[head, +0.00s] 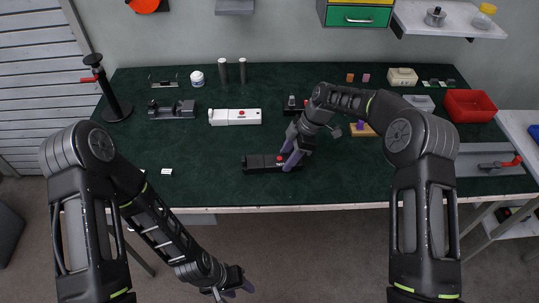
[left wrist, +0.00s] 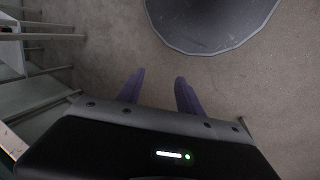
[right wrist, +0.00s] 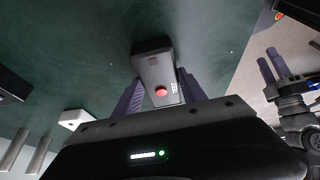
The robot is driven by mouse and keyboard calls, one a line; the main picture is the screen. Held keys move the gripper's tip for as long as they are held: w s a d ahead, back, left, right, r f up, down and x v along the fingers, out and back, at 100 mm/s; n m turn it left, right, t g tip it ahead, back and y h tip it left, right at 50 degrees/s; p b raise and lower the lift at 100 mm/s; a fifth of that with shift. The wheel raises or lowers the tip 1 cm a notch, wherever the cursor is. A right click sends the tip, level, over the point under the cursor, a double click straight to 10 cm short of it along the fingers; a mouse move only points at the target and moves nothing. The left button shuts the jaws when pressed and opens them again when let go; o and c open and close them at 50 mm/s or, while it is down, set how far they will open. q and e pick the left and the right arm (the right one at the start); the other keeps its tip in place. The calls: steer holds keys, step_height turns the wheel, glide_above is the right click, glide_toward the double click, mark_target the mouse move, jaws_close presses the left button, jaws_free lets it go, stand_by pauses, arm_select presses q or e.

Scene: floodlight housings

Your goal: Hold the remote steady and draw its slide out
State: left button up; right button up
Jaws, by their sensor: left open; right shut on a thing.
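The remote is a dark grey-black block (head: 262,163) with a red button, lying on the green mat near the table's front edge. My right gripper (head: 289,156) is shut on its right end. In the right wrist view the remote (right wrist: 155,68) sits between the two purple fingers, its red button facing the camera and a darker band at its far end. Whether its slide is out at all, I cannot tell. My left gripper (head: 235,292) is open and empty, low over the floor in front of the table; its spread fingers (left wrist: 160,92) show in the left wrist view.
A small white piece (head: 167,172) lies to the left. A black stand (head: 115,108), a red bin (head: 473,105) and a grey tray (head: 478,160) stand further out.

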arm_select(q)
steer(key=w+d+r+m+g+h, duration=0.1)
steer(key=w+d+r+m+h, duration=0.2)
steer(key=w+d+r+m, duration=1.1)
steer(key=m+t+y, duration=0.1)
steer(key=m+y, duration=0.2)
steer(key=m, duration=0.2)
glide_toward(243, 159)
steer(key=a+v, duration=0.1)
steer(key=v, duration=0.2)
steer(key=shift+d, duration=0.1)
steer(key=shift+f+h, duration=0.1)
steer(key=shift+h, duration=0.2)
steer(key=x, duration=1.2)
steer(key=shift+w, duration=0.1)
